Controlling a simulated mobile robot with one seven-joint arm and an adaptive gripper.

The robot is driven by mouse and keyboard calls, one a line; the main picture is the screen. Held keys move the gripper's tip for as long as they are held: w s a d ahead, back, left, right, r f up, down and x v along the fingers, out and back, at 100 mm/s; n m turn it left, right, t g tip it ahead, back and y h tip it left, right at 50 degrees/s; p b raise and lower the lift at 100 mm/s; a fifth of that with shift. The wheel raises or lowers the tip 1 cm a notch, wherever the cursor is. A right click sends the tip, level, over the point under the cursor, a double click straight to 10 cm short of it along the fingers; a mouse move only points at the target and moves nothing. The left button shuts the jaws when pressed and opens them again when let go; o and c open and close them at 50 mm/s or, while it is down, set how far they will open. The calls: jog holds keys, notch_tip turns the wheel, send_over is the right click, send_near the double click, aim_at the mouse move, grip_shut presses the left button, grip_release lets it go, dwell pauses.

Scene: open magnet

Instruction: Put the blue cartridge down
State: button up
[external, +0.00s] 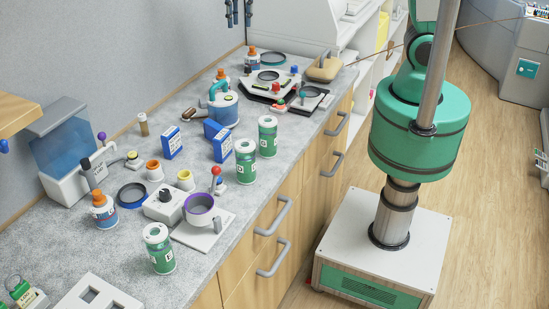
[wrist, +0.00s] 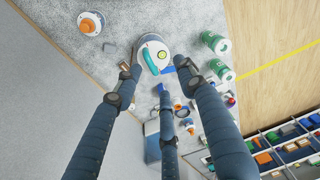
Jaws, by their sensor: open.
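My gripper (external: 238,12) hangs high over the back of the counter at the top of the external view. Its dark fingers are spread and nothing is between them. In the wrist view my gripper (wrist: 160,74) also shows open, above a round white-and-blue vessel. Blue box-like pieces with white labels stand on the counter, one on the left (external: 172,143) and one on the right (external: 221,147), both apart from the gripper. Another blue piece (external: 212,128) is partly hidden behind the right one. I cannot tell which is the task's blue cartridge.
A blue vessel with a teal handle (external: 223,110) stands behind the blue boxes. Green-and-white canisters (external: 267,136) line the counter's front edge. A dark-edged tray (external: 270,84) and a tan block (external: 323,68) sit at the back. Bare counter (external: 75,240) shows front left.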

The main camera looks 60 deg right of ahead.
jog(key=w+a+f+n+g+p, duration=0.1)
jog(key=w+a+f+n+g, duration=0.1)
jog(key=a+f+n, duration=0.4)
jog(key=w+a+f+n+g+p, duration=0.1)
jog(key=w+a+f+n, duration=0.3)
jog(key=a+f, duration=0.7)
jog(key=shift+w+f+n+g+p, duration=0.3)
jog(key=shift+n+g+p, duration=0.15)
jog(key=shift+n, duration=0.45)
send_over(217, 127)
jog(key=w, duration=0.2)
jog(key=shift+w+d+f, duration=0.1)
jog(key=shift+d+f, duration=0.1)
jog(key=shift+f, duration=1.75)
jog(key=shift+w+d+f, duration=0.1)
jog(key=shift+d+f, duration=0.05)
jog(key=shift+f, duration=1.8)
jog(key=shift+s+f, duration=0.1)
jog(key=shift+x, duration=2.5)
jog(key=shift+s, duration=0.1)
